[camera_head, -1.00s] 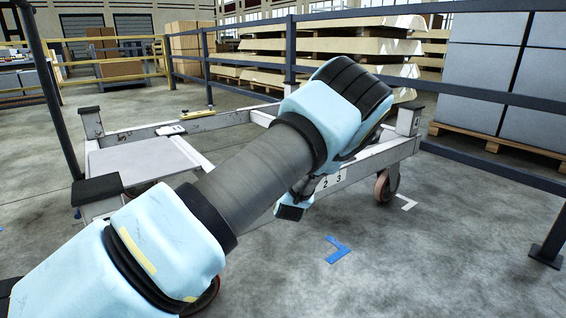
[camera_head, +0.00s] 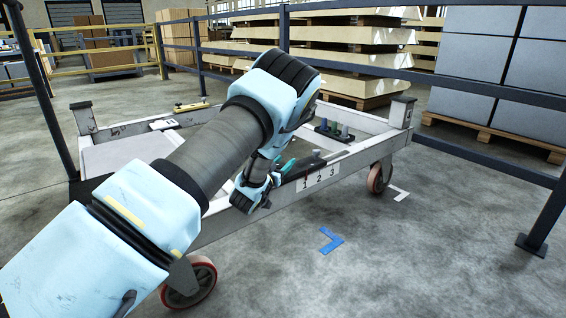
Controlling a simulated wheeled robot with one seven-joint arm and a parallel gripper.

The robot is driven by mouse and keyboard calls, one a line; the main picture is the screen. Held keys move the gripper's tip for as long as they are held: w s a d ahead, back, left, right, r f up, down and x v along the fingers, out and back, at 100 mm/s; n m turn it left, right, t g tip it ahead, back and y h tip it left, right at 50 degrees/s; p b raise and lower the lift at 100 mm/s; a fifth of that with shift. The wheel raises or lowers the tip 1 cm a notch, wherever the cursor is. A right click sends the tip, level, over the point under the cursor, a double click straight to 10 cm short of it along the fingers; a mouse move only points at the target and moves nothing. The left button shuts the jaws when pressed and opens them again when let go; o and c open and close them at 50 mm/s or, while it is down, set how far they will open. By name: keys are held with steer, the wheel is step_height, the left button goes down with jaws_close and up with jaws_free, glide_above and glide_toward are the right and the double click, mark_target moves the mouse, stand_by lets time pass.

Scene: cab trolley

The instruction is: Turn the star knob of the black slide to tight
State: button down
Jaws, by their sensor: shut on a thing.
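My gripper (camera_head: 284,168) shows small beyond my blue wrist, low over the near rail of the trolley, beside the numbered label. It is shut, at the place of the star knob; the knob itself is too small and covered to make out. A dark, low part that looks like the black slide (camera_head: 308,162) lies right of the gripper, just behind the label. The knob's angle and any mark for tight cannot be read.
The white trolley frame (camera_head: 240,222) stands on red wheels.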

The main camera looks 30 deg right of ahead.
steer(key=shift+w+r, duration=0.1)
steer(key=shift+r, duration=0.05)
steer(key=shift+c, duration=1.7)
jaws_free()
steer(key=p+v, duration=0.2)
steer(key=v, duration=0.9)
steer(key=shift+p, duration=0.3)
